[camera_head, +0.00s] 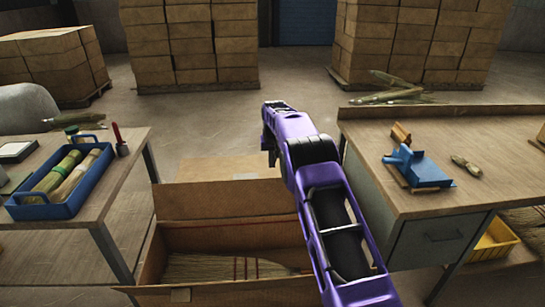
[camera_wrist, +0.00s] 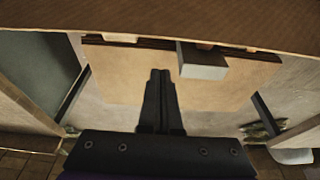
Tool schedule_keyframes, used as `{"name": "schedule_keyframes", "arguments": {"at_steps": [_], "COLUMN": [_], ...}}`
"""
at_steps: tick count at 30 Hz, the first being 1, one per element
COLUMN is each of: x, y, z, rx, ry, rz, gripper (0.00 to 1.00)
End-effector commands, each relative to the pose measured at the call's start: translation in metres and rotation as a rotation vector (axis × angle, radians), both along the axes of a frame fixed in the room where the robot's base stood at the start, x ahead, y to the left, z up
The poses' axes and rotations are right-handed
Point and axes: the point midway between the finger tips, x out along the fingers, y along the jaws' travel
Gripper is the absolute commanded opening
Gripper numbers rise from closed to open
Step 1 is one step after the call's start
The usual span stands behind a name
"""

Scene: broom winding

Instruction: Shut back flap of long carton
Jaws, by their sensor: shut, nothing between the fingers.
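The long carton (camera_head: 152,262) stands low on the floor between two benches, its top open. Its back flap (camera_head: 220,200) stands raised at the far side. A broom with pale bristles (camera_head: 215,268) lies inside. My gripper (camera_head: 268,155) is above and beyond the flap's right part, apart from it as far as I can tell; my purple arm hides the carton's right end. In the wrist view my gripper's fingers (camera_wrist: 160,75) are together and empty in front of a tan surface (camera_wrist: 115,75), which I cannot identify surely.
The left bench holds a blue tray (camera_head: 35,210) with brushes. The right bench (camera_head: 455,135) carries a blue tool (camera_head: 418,166) and stands close to my arm. A yellow bin (camera_head: 497,240) is below it. Stacked boxes (camera_head: 190,45) stand behind open floor.

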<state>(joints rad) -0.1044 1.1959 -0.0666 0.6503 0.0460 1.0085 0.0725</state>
Motion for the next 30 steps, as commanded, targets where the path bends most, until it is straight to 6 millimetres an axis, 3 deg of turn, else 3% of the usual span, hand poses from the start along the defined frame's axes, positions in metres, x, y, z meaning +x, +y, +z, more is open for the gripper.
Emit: {"name": "schedule_keyframes", "arguments": {"at_steps": [4, 11, 30], "x": [0.007, 0.013, -0.016], "y": [-0.001, -0.001, 0.000], "z": [-0.025, -0.048, -0.031], "rx": [-0.001, -0.002, -0.003], "ry": [0.001, 0.000, -0.003], "rz": [0.001, 0.001, 0.002], "gripper": [0.00, 0.00, 0.00]}}
